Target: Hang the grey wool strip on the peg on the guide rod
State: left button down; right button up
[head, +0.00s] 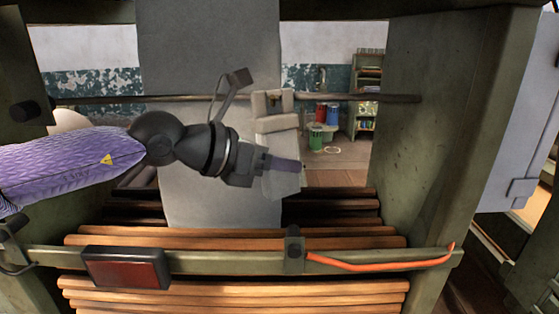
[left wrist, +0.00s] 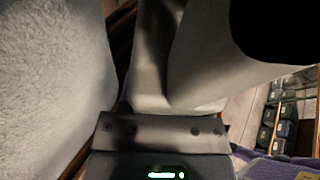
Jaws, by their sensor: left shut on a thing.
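My left gripper (head: 283,165) reaches in from the left and is shut on the grey wool strip (head: 280,186), a narrow pale grey piece. The strip hangs below the fingers, and its upper part (head: 275,124) reaches up to the guide rod (head: 345,97), folded there. A small brown part, perhaps the peg (head: 274,98), shows at the strip's top; whether the strip is looped over it I cannot tell. In the left wrist view the held strip (left wrist: 180,90) rises from the gripper (left wrist: 165,115). My right gripper is out of view.
A wide grey sheet (head: 180,60) hangs behind my left arm. Wooden slats (head: 230,240) and a green rail with a red reflector (head: 125,267) and an orange bar (head: 370,265) lie below. A green post (head: 440,110) bounds the right side.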

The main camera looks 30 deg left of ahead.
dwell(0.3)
pick_arm(q)
jog(key=shift+c, duration=1.1)
grip_release()
jog(key=b+v, duration=0.7)
jog(key=v, duration=0.3)
jog(key=shift+b, duration=0.35)
